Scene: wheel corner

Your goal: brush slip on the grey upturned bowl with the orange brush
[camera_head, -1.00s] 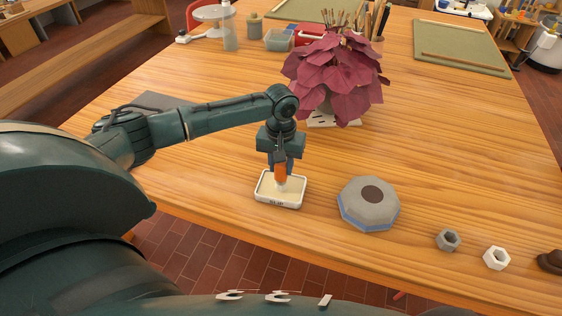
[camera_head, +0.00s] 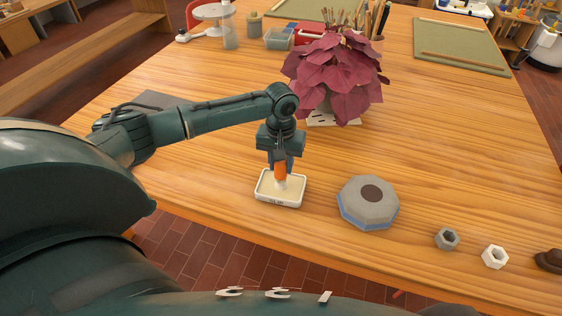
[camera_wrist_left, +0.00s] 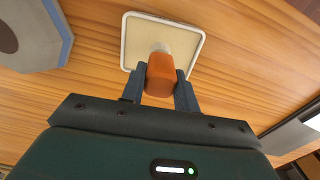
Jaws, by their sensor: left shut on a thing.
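My left gripper (camera_head: 282,161) is shut on the orange brush (camera_head: 281,170) and holds it upright over a white tray of cream slip (camera_head: 267,199). The brush's pale lower end is down in the tray; whether it touches the slip I cannot tell. In the left wrist view the brush (camera_wrist_left: 160,76) sits between the two fingers, with the tray (camera_wrist_left: 193,57) beyond it. The grey upturned bowl (camera_head: 378,212), faceted with a dark round spot on top and a blue lower edge, stands right of the tray. Part of it shows in the left wrist view (camera_wrist_left: 38,52). My right gripper is not seen.
A dark red leafy plant (camera_head: 335,75) stands behind my left gripper. A grey nut (camera_head: 446,239), a white nut (camera_head: 495,256) and a brown object (camera_head: 549,260) lie right of the bowl near the front edge. The wood between tray and bowl is clear.

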